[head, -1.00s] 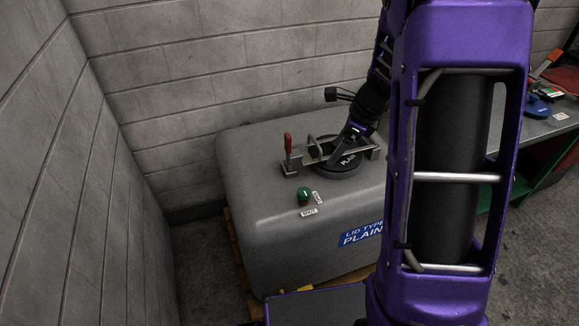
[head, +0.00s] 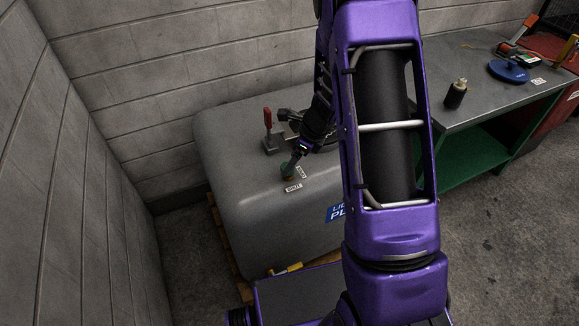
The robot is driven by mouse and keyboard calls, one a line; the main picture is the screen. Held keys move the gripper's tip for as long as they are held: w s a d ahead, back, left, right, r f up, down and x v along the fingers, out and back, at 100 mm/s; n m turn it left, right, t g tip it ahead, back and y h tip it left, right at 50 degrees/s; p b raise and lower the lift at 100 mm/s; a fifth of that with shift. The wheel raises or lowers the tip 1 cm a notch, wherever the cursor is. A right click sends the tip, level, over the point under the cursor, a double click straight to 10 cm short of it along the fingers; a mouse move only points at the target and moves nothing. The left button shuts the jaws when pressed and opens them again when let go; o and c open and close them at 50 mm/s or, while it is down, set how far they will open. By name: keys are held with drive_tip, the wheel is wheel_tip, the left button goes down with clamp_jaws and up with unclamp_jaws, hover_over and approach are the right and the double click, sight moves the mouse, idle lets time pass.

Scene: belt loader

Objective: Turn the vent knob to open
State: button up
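The green vent knob (head: 286,173) is on top of the grey tank, in the head view left of centre. A SHUT label (head: 293,188) lies in front of it and another small label (head: 300,172) lies to its right. My gripper (head: 289,168) points down at the knob, with its fingertips at or just over it and covering part of it. I cannot tell whether the fingers touch the knob or how far apart they are. The knob's pointer is hidden.
The grey tank (head: 235,190) stands in a corner between block walls. A bench (head: 440,100) at right holds a dark bottle (head: 455,95) and a blue disc (head: 508,71).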

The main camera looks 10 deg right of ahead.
drive_tip(key=shift+x, duration=1.2)
clamp_jaws()
